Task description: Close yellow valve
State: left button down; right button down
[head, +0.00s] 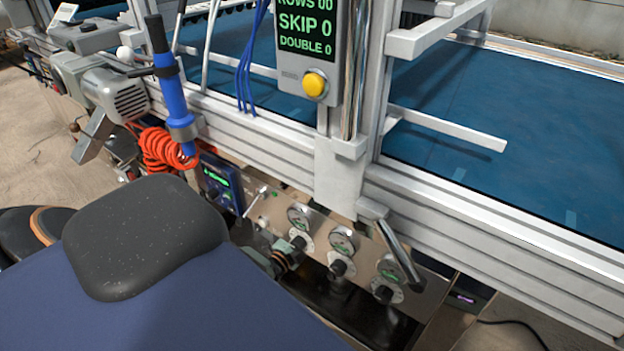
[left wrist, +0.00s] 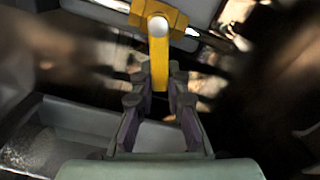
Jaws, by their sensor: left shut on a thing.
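The yellow valve (left wrist: 158,52) is in the left wrist view at the top centre. Its handle is a straight yellow bar with a round pale end at its hub, and it points down the picture between my fingers. My left gripper (left wrist: 158,98) is shut on the lower end of this handle, with one dark finger on each side. My right gripper is not in view.
In the head view, a panel with several round gauges (head: 342,240) sits below the white frame rail (head: 450,215). A display box with a yellow button (head: 314,83) hangs above. A coiled orange hose (head: 160,150) is at left. A blue belt (head: 470,110) lies behind.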

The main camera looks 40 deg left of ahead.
pick_arm(q)
jog(key=shift+a, duration=0.1)
jog(key=c, duration=1.3)
grip_release()
jog(key=shift+s, duration=0.1)
jog(key=s, duration=0.4)
jog(key=s+d, duration=0.1)
jog(key=s, duration=0.6)
jog(key=shift+s+d, duration=0.25)
jog(key=shift+s, duration=0.15)
